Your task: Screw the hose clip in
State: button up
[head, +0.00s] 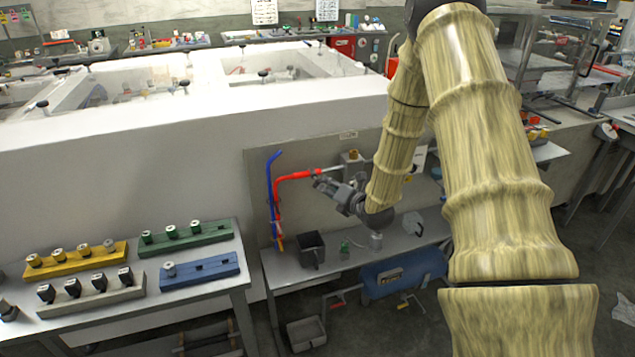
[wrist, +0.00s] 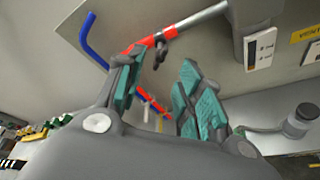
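A red hose (head: 297,175) runs along the upright panel and bends downward at its left end. It also shows in the wrist view (wrist: 142,44). Its right end meets a grey pipe (wrist: 200,17). A small dark clip (wrist: 161,48) sits around that joint, with a dark part hanging below it. I take this to be the hose clip; how tight it is cannot be seen. My gripper (head: 322,183) is in front of the panel, just below the joint. In the wrist view, its teal-padded fingers (wrist: 160,72) are apart with nothing between them, and the clip appears beyond their tips.
A blue hose (head: 271,185) stands left of the red one. A grey box (head: 352,158) is on the panel at the pipe's right. A dark bin (head: 311,250) and a green bottle (head: 344,247) stand on the bench below. A table with coloured fitting racks (head: 200,270) is at left.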

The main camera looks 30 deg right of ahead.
aim_at(319, 183)
jog(key=p+x, duration=0.2)
jog(key=x, duration=0.7)
grip_shut()
